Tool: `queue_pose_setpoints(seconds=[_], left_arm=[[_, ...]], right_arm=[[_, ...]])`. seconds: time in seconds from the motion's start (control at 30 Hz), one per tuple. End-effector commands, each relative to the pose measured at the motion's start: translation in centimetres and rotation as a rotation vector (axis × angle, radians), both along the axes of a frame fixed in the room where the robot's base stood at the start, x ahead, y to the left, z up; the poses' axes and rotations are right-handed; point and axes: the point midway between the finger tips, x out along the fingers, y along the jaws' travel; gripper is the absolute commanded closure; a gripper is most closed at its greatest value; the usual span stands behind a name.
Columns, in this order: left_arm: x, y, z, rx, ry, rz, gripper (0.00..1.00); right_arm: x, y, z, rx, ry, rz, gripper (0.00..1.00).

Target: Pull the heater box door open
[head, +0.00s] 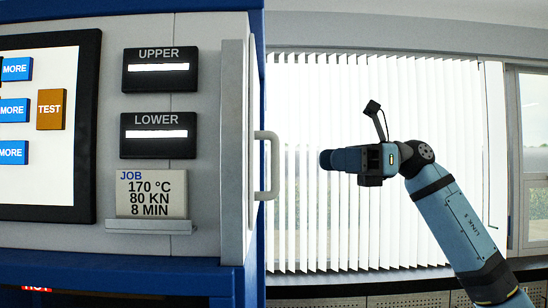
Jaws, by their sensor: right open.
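A pale grey door panel (235,150), seen nearly edge-on, stands at the right side of the blue-framed press cabinet. I take it to be the heater box door. A light grey bar handle (272,165) sticks out from its right side. The panel looks closed against the cabinet, though its far side is hidden. My right gripper (327,160) is in from the right, pointing left at about the handle's height. It is open, empty and apart from the handle, with a visible gap between them. My left gripper is out of view.
The cabinet front carries a touch screen (40,120), an UPPER display (158,70), a LOWER display (158,135) and a job card (150,192) on a small ledge. White vertical blinds (310,220) hang behind my right arm. Free space lies between handle and gripper.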

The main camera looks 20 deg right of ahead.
Motion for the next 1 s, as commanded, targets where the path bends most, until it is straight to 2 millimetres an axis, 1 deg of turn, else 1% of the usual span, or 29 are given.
queue_pose_setpoints(seconds=[0.03,0.1,0.3,0.4,0.5,0.7,0.93,0.97,1.0], left_arm=[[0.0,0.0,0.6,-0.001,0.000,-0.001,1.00],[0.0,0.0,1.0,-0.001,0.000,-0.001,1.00],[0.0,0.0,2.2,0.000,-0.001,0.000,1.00],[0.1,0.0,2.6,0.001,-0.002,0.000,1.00],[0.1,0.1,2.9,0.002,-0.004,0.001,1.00],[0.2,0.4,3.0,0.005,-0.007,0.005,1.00],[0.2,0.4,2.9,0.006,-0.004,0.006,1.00],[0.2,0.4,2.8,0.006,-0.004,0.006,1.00],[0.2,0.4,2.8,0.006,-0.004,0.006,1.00]], right_arm=[[0.1,1.2,0.3,0.000,0.000,0.003,0.59],[0.2,2.8,0.3,0.000,0.000,0.004,0.59],[0.6,6.9,0.3,0.002,0.002,0.003,0.59],[0.7,8.5,0.2,0.002,0.002,0.002,0.59],[0.8,9.7,0.1,0.002,0.002,0.001,0.59],[1.0,10.7,0.0,0.003,0.003,0.000,0.59],[1.0,10.7,0.0,0.003,0.003,0.000,0.59],[1.0,10.7,0.0,0.003,0.003,0.000,0.63],[1.0,10.7,0.0,0.002,0.003,0.000,0.72]])
